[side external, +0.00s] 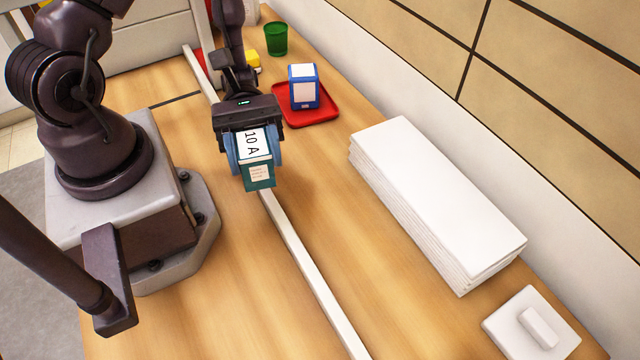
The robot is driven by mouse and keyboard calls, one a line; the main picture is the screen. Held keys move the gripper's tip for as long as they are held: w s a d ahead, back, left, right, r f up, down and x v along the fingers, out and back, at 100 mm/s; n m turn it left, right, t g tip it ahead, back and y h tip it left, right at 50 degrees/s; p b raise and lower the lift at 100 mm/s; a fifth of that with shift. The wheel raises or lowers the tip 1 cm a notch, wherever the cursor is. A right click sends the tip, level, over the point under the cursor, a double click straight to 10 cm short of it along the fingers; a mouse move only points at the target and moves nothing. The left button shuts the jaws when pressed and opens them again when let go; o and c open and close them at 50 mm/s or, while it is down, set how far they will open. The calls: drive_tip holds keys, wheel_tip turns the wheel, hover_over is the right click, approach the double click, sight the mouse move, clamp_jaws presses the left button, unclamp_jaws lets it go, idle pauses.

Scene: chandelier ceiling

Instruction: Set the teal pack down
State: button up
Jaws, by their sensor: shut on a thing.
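The teal pack (259,175) has a white label reading "10 A" on its upper face and a smaller label on its end. My gripper (253,158) is shut on it, with a blue finger on each side. The pack appears to be held above the table, over or close to a long white strip (305,262). Its underside is hidden, so I cannot tell how high it is.
Behind, a blue and white pack (303,87) stands on a red tray (322,114), near a green cup (276,39) and a yellow item (253,60). A white stack (440,200) and a white handled block (532,330) lie right. Bare wooden table (345,235) lies between strip and stack.

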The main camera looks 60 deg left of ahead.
drive_tip(key=shift+s+r, duration=0.15)
drive_tip(key=shift+s, duration=0.15)
drive_tip(key=d+t, duration=0.1)
drive_tip(key=d, duration=1.1)
drive_tip(key=w+d+f+n+t, duration=0.1)
drive_tip(key=w+d+f, duration=0.2)
drive_tip(key=w, duration=0.1)
drive_tip(key=w+d+f+n+t, duration=0.1)
drive_tip(key=w+d+f, duration=0.2)
drive_tip(key=d, duration=0.1)
drive_tip(key=w+d+f+t, duration=0.1)
drive_tip(key=w+d+f, duration=0.2)
drive_tip(key=w, duration=0.1)
drive_tip(key=shift+w+d+f+n+h, duration=0.15)
drive_tip(key=shift+w+d+n+h, duration=0.15)
drive_tip(key=shift+w+d+n, duration=0.1)
drive_tip(key=shift+w+f, duration=0.1)
drive_tip(key=shift+f, duration=1.65)
drive_tip(key=shift+f, duration=0.15)
